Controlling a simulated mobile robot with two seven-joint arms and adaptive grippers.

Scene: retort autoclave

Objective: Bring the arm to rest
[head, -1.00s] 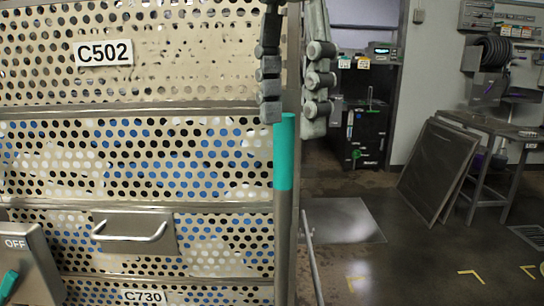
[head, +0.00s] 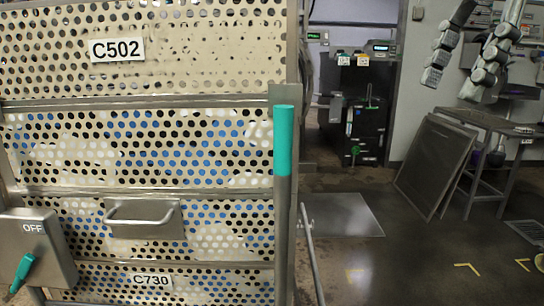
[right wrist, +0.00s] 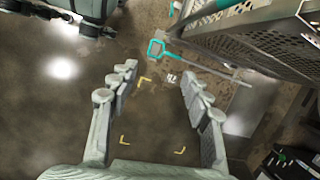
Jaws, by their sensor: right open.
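My right gripper (head: 452,84) is at the upper right of the head view, pointing down, with its two jointed fingers spread apart and nothing between them. It is well to the right of the upright bar with the teal grip (head: 284,140) and touches nothing that I can see. In the right wrist view the open right gripper (right wrist: 159,75) has only the floor below between its fingers. My left gripper is not in view.
A perforated metal cage (head: 140,150) with labels C502 and C730 fills the left. A switch box (head: 40,245) marked OFF stands at lower left. A side table (head: 490,122) and leaning panels (head: 435,165) are at right. Floor with yellow marks is clear at lower right.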

